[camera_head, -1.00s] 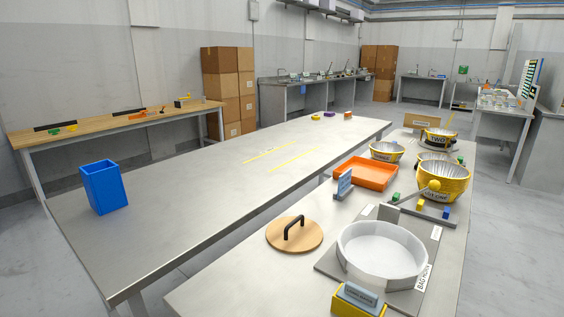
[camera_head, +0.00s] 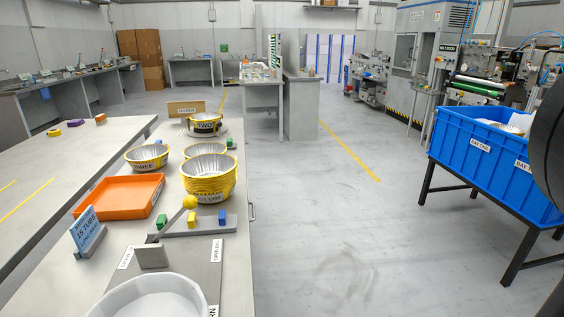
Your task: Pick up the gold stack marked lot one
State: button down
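The gold stack marked lot one (camera_head: 209,184) stands upright on the steel bench at the left, near the bench's right edge. It looks like several nested foil bowls, silver inside, with gold sides and a dark label partly hidden by a yellow ball-ended lever (camera_head: 188,204). My gripper is not in view. A dark rounded shape at the right edge may be part of my arm; I cannot be sure.
A gold bowl marked three (camera_head: 147,158), one marked two (camera_head: 206,123) and another bowl (camera_head: 205,149) stand around the stack. An orange tray (camera_head: 122,197) lies left. A blue crate (camera_head: 490,150) stands right. The middle floor is clear.

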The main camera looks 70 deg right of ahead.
aim_at(212, 178)
jog(key=j+z, duration=0.1)
jog(key=z, duration=0.3)
jog(key=i+j+z, duration=0.15)
jog(key=z, duration=0.2)
jog(key=j+z, duration=0.1)
jog(key=z, duration=0.3)
jog(key=i+l, duration=0.25)
jog(key=l, duration=0.15)
jog(key=i+l, duration=0.25)
jog(key=l, duration=0.2)
jog(key=i+l, duration=0.25)
jog(key=l, duration=0.15)
jog(key=i+l, duration=0.3)
jog(key=l, duration=0.15)
jog(key=i+l, duration=0.25)
jog(key=l, duration=0.15)
jog(key=i+l, duration=0.25)
jog(key=l, duration=0.2)
jog(key=i+l+u, duration=0.1)
jog(key=u, duration=0.4)
jog(key=l+u, duration=0.35)
jog(key=u, duration=0.15)
jog(key=i+l+u, duration=0.1)
jog(key=l+u, duration=0.2)
jog(key=u, duration=0.75)
